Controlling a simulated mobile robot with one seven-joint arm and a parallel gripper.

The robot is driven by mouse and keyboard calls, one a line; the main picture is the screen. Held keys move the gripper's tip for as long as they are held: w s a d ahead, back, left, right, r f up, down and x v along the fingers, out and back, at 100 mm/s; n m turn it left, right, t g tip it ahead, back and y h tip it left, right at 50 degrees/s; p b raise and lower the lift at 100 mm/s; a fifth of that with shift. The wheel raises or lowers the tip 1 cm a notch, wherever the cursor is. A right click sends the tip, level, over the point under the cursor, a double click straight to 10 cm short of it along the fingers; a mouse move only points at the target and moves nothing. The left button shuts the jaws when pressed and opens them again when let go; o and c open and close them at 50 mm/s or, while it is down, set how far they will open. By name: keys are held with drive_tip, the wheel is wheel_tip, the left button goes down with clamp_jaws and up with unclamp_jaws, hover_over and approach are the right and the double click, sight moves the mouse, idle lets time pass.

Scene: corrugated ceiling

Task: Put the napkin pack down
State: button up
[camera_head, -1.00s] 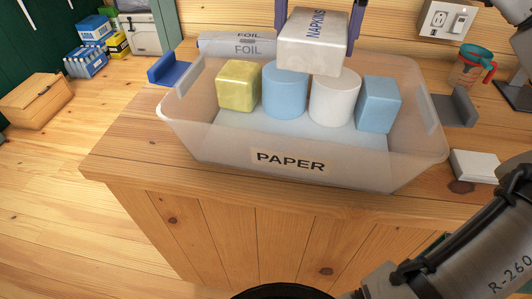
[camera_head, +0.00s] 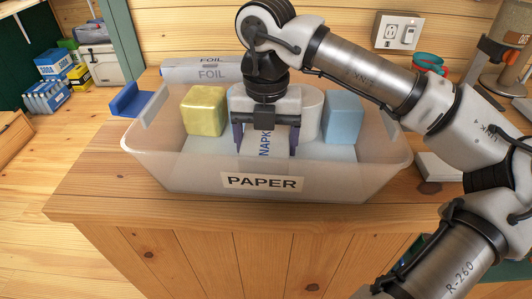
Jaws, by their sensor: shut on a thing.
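The napkin pack (camera_head: 265,146), white with blue lettering, is inside the clear bin labelled PAPER (camera_head: 345,184), near its front wall. My gripper (camera_head: 266,143) points down into the bin, with one dark finger on each side of the pack, and is shut on it. The pack's underside is hidden by the frosted front wall, so I cannot tell if it touches the bin floor. In the bin, a yellow block (camera_head: 205,110) stands to the left and a blue block (camera_head: 343,117) to the right. White rolls (camera_head: 312,112) stand behind my gripper, partly hidden.
The bin stands on a wooden counter (camera_head: 100,170). A foil box (camera_head: 205,73) lies behind it and a blue tray (camera_head: 130,100) sits to its left. A red-and-teal cup (camera_head: 430,64) is at the back right. My arm spans the right side.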

sight(266, 136)
drive_tip(key=shift+f, duration=1.85)
drive_tip(key=shift+f, duration=0.15)
drive_tip(key=o, duration=1)
drive_tip(key=shift+o, duration=0.2)
wheel_tip(266, 136, up, 12)
drive_tip(key=shift+r, duration=0.2)
